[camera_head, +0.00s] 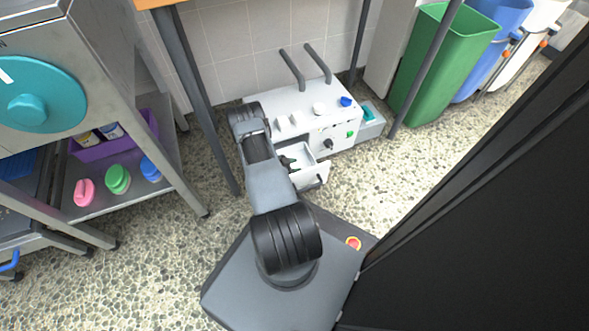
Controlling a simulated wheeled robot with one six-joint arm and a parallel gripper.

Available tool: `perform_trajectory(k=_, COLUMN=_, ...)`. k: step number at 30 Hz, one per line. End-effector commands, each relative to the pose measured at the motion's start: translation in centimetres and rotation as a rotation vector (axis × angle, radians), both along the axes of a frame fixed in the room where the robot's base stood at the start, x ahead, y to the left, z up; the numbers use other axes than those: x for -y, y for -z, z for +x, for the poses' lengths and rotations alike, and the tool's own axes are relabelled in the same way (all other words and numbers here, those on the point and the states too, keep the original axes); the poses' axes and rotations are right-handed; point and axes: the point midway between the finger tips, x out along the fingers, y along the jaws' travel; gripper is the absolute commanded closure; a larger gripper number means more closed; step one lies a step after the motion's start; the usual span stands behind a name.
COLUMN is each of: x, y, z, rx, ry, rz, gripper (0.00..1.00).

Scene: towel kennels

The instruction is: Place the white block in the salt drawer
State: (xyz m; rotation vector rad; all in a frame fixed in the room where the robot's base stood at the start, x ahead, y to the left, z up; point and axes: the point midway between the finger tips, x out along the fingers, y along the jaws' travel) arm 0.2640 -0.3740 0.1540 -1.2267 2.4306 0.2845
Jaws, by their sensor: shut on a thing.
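A low white cabinet (312,128) stands on the floor against the tiled wall. A white drawer (312,178) is pulled out from its front; I cannot read a label on it. My arm reaches over the cabinet's left end. My gripper (289,161) shows only as small dark parts at the drawer's left inner side, partly hidden by my arm. It is shut on a pale thing, which I take to be the white block; its outline merges with the white drawer.
Small white pieces (289,122) and a blue knob (346,101) are on the cabinet top. A grey bin (371,129) with a teal thing stands beside it. Table legs (185,75) rise nearby. A metal shelf (125,185) is left; a black panel (480,190) is right.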

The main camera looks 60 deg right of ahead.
Motion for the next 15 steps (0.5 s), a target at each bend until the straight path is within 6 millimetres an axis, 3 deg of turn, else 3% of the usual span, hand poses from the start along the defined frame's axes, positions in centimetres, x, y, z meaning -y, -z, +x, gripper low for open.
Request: perform_trajectory(k=15, x=0.04, y=0.73, z=0.02, rx=0.0, ry=0.0, rz=-0.001, gripper=0.85)
